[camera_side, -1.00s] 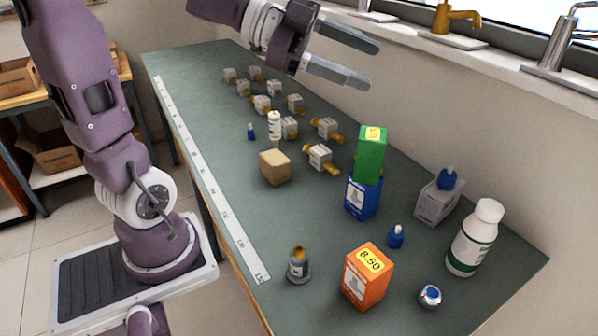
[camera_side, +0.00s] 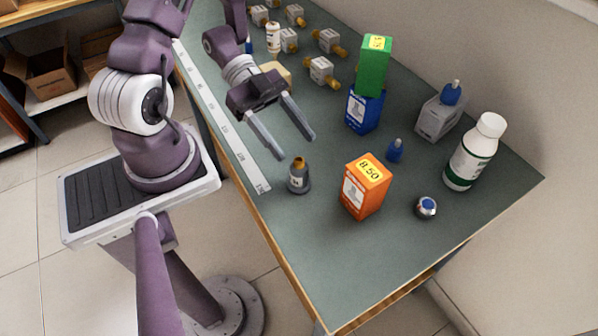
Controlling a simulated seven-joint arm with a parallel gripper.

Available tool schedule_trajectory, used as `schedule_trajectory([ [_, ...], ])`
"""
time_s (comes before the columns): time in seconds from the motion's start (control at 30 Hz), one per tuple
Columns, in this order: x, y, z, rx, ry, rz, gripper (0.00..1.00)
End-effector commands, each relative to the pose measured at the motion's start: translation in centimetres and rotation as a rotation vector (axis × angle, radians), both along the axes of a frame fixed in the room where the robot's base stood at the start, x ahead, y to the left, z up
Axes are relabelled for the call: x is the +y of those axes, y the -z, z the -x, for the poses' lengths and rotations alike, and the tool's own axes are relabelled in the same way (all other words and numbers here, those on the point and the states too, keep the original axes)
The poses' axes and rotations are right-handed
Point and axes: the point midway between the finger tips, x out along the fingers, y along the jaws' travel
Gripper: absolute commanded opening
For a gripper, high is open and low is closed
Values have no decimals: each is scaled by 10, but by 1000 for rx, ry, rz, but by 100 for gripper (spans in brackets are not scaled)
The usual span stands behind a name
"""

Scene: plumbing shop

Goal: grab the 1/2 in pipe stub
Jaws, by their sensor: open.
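I cannot read a 1/2 in mark on any piece. A short dark grey round piece with a brass-coloured top and a small pale label (camera_side: 298,177) stands upright near the table's left edge; it may be the pipe stub. My gripper (camera_side: 295,147) is open and empty, its two grey fingers pointing down toward the front, just behind and above this piece. They look apart from it. Several white blocks with brass ends (camera_side: 321,71) lie farther back.
A green box (camera_side: 374,65) sits on a blue box (camera_side: 363,110). A white bottle (camera_side: 474,152) stands far right. The front table is clear.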

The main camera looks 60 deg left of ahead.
Motion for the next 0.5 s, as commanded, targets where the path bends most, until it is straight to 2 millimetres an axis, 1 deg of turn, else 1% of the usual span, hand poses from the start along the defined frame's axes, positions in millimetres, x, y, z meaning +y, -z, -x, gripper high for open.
schedule_trajectory([
  [0.03, 0, 10, 0, 2, -2, 2, 56],
  [0.17, -6, 22, -1, -1, 0, 1, 56],
  [0.27, -18, 28, -2, 0, 3, 1, 56],
  [0.43, -46, 45, 0, 5, 2, 3, 56],
  [0.5, -56, 49, -3, 1, 4, 2, 56],
])
